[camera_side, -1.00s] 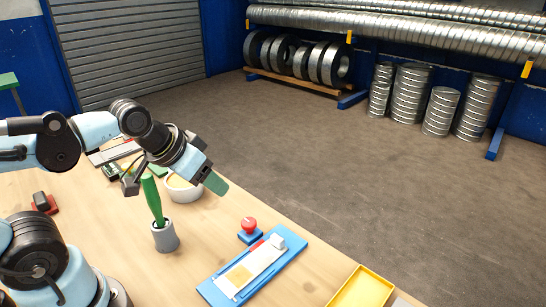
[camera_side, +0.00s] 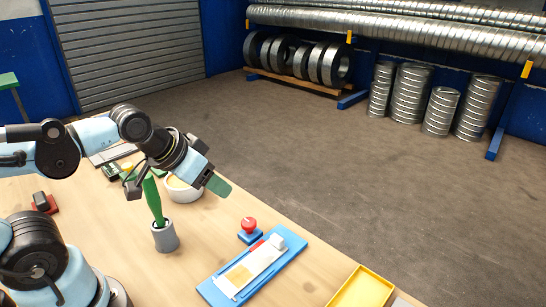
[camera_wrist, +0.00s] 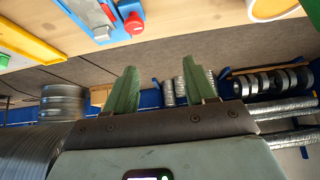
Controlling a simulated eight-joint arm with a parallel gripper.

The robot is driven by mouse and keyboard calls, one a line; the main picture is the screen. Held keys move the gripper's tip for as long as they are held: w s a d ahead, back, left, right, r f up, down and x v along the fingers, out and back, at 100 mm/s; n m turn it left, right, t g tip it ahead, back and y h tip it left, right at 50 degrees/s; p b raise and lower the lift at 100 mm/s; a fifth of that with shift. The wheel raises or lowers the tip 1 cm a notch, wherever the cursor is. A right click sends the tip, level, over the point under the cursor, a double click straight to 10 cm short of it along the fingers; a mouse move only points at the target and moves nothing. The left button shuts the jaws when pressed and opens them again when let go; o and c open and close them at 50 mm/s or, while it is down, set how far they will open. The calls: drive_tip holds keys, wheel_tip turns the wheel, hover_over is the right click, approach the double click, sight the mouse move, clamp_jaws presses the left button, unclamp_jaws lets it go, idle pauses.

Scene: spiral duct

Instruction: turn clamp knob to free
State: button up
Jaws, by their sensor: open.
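A red round knob (camera_side: 249,225) stands on a small blue base beside the blue fixture (camera_side: 228,287). The fixture carries a white plate with a yellow-orange patch, a red strip and a white block at its far end. The knob's turn position is too small to read. My gripper (camera_side: 217,185) is above the table's far edge, up and left of the knob in the side view, and apart from it. In the wrist view my gripper (camera_wrist: 162,82) shows two green fingers spread with nothing between them. The red knob (camera_wrist: 134,23) shows there at the top.
A yellow tray (camera_side: 362,290) lies at the front right. A black and red item (camera_side: 44,203) sits at left. Table around the knob is mostly clear.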

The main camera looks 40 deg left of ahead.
drive_tip(key=shift+o, duration=0.3)
drive_tip(key=r+m+g, duration=0.1)
drive_tip(key=m+g, duration=0.6)
drive_tip(key=m, duration=0.7)
hover_over(249, 221)
drive_tip(key=shift+f, duration=5.85)
drive_tip(key=shift+c, duration=0.3)
drive_tip(key=shift+n, duration=0.3)
drive_tip(key=c, duration=1)
